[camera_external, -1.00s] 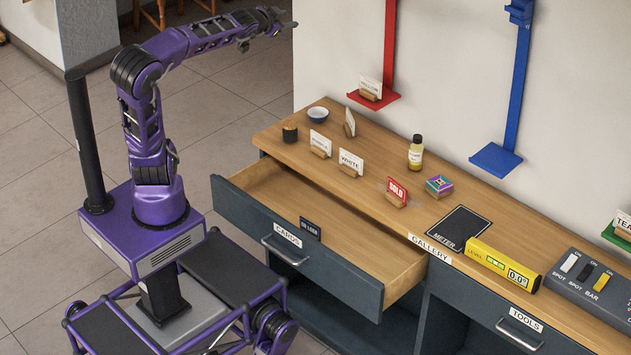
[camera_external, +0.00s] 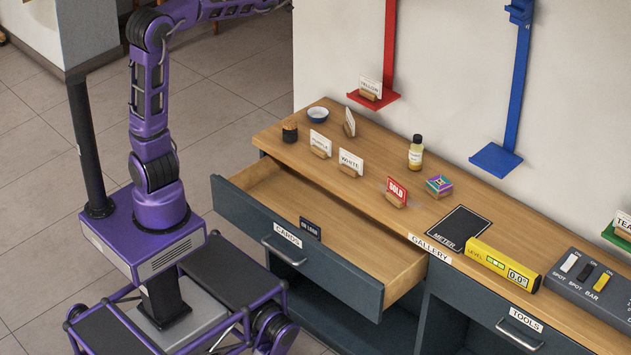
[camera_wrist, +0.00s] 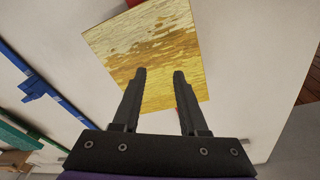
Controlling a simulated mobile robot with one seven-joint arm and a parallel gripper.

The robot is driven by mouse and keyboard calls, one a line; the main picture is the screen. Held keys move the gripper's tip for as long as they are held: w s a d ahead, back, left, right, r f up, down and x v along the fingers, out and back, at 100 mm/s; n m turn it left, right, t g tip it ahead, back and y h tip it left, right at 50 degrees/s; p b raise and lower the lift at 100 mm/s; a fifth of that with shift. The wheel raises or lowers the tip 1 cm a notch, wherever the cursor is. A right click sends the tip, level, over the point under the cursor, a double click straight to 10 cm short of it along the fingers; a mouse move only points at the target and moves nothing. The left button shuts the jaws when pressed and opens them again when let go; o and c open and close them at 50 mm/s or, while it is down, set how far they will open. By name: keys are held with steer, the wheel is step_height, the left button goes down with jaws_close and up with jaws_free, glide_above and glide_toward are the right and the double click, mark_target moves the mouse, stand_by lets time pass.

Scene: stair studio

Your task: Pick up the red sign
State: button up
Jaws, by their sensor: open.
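The red sign (camera_external: 396,189), marked SOLD, stands in a small wooden holder on the wooden counter (camera_external: 420,207), near the drawer's right end in the external view. My gripper is out of the external view, past the top edge; my arm reaches up and to the right there, well away from the sign. In the wrist view my gripper (camera_wrist: 160,73) is open with nothing between its fingers. It faces a gold textured panel (camera_wrist: 150,45) on the white wall. The red sign cannot be made out in the wrist view.
White cards in holders, one reading WHITE (camera_external: 350,162), stand left of the sign. A small patterned box (camera_external: 439,186) and a bottle (camera_external: 416,152) stand close by. The drawer (camera_external: 330,235) is open. A yellow level (camera_external: 503,264) lies right. Red (camera_external: 374,98) and blue (camera_external: 496,159) wall brackets overhang the counter.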

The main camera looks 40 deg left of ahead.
step_height(320, 180, down, 2)
steer(key=w+a+n+g, duration=0.1)
steer(key=w+a+n, duration=0.1)
steer(key=n, duration=0.2)
steer(key=n+g+h+b, duration=0.4)
steer(key=n+g+h, duration=0.7)
steer(key=n+g, duration=0.85)
glide_above(399, 184)
steer(key=shift+m+g, duration=0.25)
steer(key=shift+m, duration=0.1)
step_height(399, 184, down, 46)
steer(key=shift+w+f, duration=0.1)
steer(key=shift+f, duration=0.1)
steer(key=shift+f+b, duration=0.45)
steer(key=shift+f, duration=1.5)
step_height(399, 184, down, 2)
steer(key=shift+f, duration=0.15)
steer(key=x, duration=0.2)
steer(key=shift+d+f, duration=0.15)
steer(key=shift+f, duration=0.2)
steer(key=shift+d+f, duration=0.1)
steer(key=shift+d, duration=0.25)
jaws_close()
